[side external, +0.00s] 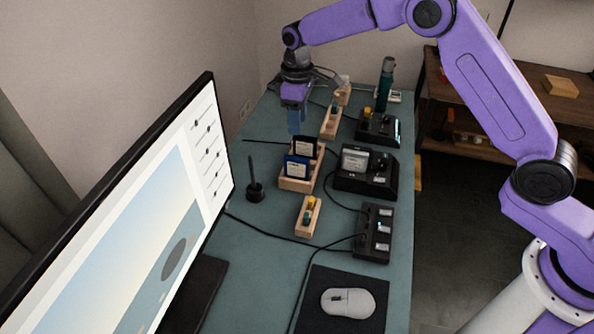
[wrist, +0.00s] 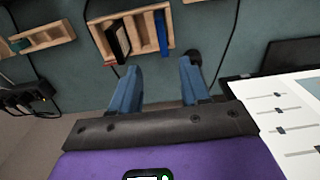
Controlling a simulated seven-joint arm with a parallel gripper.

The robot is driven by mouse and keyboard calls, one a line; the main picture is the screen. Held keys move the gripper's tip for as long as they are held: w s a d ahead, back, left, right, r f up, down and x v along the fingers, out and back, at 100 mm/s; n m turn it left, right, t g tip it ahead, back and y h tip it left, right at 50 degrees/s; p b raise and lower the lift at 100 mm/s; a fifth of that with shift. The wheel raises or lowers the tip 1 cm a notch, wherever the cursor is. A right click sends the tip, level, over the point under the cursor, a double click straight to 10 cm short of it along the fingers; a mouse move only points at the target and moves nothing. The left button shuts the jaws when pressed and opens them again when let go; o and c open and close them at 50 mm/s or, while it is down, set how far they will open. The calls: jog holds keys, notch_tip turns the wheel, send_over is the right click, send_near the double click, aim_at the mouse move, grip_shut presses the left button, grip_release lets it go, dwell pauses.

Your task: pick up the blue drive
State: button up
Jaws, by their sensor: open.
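The blue drive (side external: 297,167) stands upright with a white label in the near slot of a wooden holder (side external: 295,185). In the wrist view the blue drive (wrist: 161,33) is a narrow blue strip at the right end of the holder (wrist: 171,28). A dark drive (side external: 305,146) stands in the same holder; it also shows in the wrist view (wrist: 119,40). My gripper (side external: 295,128) is open and empty, above the table on the far side of the holder. In the wrist view its blue fingers (wrist: 158,78) are apart, below the holder and clear of both drives.
A dark upright post on a round base (side external: 255,191) stands left of the holder. A black dock (side external: 366,172) is to its right. Small wooden trays (side external: 308,216) lie nearer and farther. The monitor (side external: 150,220) fills the left; cables cross the teal table (side external: 270,215).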

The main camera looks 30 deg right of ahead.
send_near(297, 166)
jog(key=f, duration=0.3)
jog(key=w+f, duration=0.1)
jog(key=f, duration=0.1)
jog(key=shift+d+f, duration=0.25)
jog(key=shift+d, duration=0.1)
jog(key=shift+s+a+f, duration=0.15)
jog(key=shift+f, duration=2.5)
grip_shut()
